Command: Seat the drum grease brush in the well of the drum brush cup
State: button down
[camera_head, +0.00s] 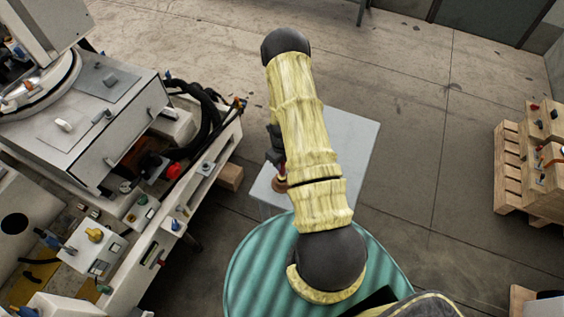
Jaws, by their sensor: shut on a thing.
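My gripper (275,151) shows only in part, as dark shapes at the left edge of my yellow-sleeved arm, which hides the rest. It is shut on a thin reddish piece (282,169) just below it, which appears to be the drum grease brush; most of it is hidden. A small round brown thing (279,185), which may be the drum brush cup, shows directly below that, over the pale grey flat top (351,139). I cannot tell whether the brush touches it or is inside its well.
A ribbed teal drum top (250,270) lies at the bottom centre, under my arm. A white machine (110,130) with black hoses and a red knob stands on the left. Wooden pallets and crates (520,165) stand at the right. The floor between is clear.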

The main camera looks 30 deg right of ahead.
jog(key=shift+f+b, duration=1.9)
jog(key=shift+f, duration=0.4)
jog(key=c, duration=1.1)
grip_release()
jog(key=shift+c, duration=0.2)
jog(key=shift+r, duration=0.15)
notch_tip(320, 180, up, 17)
jog(key=b, duration=0.2)
jog(key=shift+b, duration=0.35)
jog(key=shift+s+r, duration=0.1)
